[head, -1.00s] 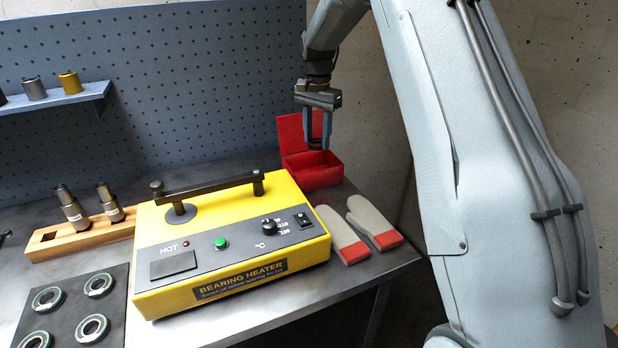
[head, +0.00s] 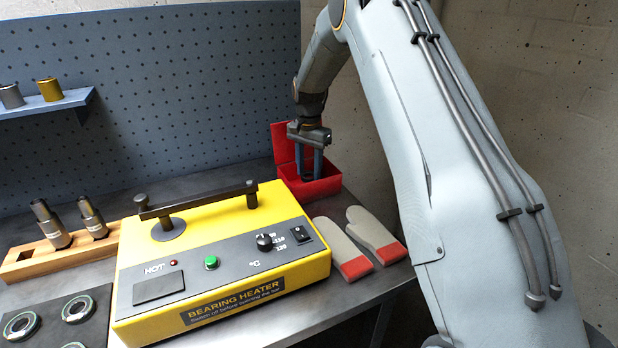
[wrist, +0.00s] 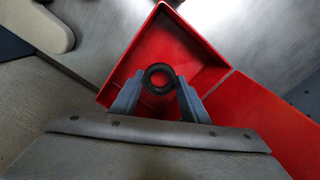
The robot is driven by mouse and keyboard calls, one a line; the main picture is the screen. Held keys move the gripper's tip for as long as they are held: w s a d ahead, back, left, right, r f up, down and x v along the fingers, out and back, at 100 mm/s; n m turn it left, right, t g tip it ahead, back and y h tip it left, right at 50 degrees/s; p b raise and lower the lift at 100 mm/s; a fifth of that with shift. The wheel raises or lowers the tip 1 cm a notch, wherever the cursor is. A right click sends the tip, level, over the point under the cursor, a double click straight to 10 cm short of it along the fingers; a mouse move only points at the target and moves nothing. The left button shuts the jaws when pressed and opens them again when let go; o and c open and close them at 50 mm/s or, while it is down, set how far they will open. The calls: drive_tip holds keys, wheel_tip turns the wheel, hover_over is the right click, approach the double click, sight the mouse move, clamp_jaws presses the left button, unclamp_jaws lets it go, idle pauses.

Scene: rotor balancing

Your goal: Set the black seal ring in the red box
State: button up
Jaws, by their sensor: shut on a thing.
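The red box (head: 326,184) stands open at the back right of the bench, its lid raised at the back left. In the wrist view I look down into the red box (wrist: 205,45). The black seal ring (wrist: 159,78) shows there between my fingertips, over the inside of the box. My gripper (wrist: 158,84) is shut on the ring, one finger on each side of it. In the head view my gripper (head: 308,178) points down with its fingers at the box opening. I cannot tell whether the ring touches the box floor.
The yellow bearing heater (head: 220,270) stands in front of the box, with a dark bar on top. Gloves (head: 358,245) lie to its right near the bench edge. A wooden block (head: 60,255) with metal sleeves is at left.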

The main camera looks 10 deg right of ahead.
sight(309, 179)
drive_tip(key=shift+f+p, duration=0.5)
drive_tip(key=shift+f, duration=1.25)
drive_tip(key=shift+f, duration=0.1)
drive_tip(key=o, duration=1)
wheel_tip(309, 179, up, 12)
drive_tip(key=b, duration=0.4)
